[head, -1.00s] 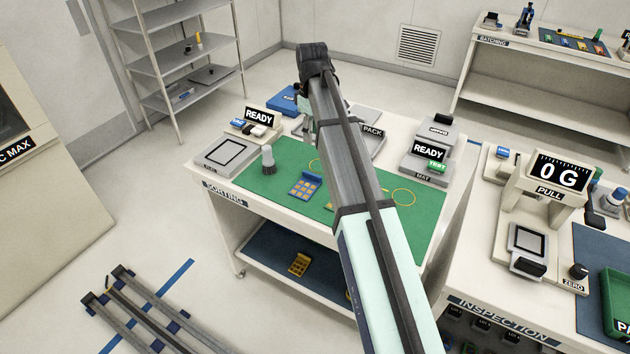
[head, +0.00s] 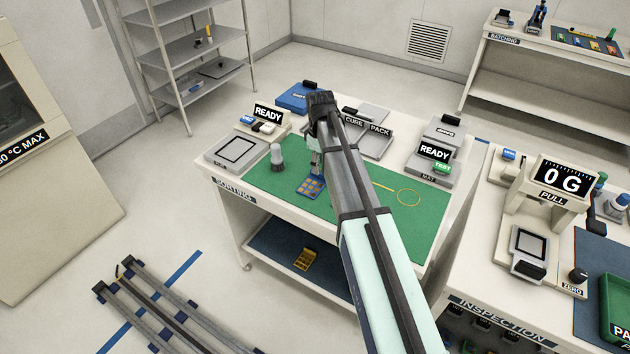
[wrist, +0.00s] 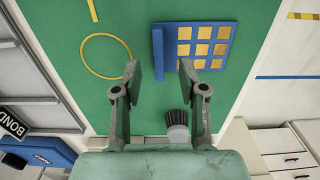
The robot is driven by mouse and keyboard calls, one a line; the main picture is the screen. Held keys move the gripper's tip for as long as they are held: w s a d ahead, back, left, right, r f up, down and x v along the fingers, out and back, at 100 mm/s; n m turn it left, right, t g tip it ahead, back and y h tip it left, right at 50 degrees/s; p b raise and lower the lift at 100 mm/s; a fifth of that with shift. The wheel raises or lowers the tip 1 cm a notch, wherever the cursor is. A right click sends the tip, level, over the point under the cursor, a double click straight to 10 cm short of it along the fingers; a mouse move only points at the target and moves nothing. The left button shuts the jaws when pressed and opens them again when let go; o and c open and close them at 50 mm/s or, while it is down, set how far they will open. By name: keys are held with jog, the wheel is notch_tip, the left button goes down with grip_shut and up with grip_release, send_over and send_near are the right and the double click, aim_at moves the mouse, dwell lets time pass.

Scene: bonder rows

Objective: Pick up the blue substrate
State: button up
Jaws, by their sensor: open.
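The blue substrate (head: 311,187) is a flat blue piece with a grid of gold squares. It lies on the green mat (head: 265,180) of the sorting table. In the wrist view the substrate (wrist: 206,46) is ahead of my gripper, with a raised blue strip (wrist: 158,52) along its left side. My gripper (wrist: 158,74) is open and empty, its two fingers apart. The strip lines up with the gap between them, and the gold squares lie ahead of the right finger. In the head view my gripper (head: 316,168) hangs just above the substrate, partly covering it; contact cannot be told.

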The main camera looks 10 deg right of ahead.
aim_at(313, 184)
jog(key=shift+w+f+p, duration=0.1)
jog(key=shift+f+p, duration=0.5)
jog(key=shift+f, duration=1.3)
grip_shut()
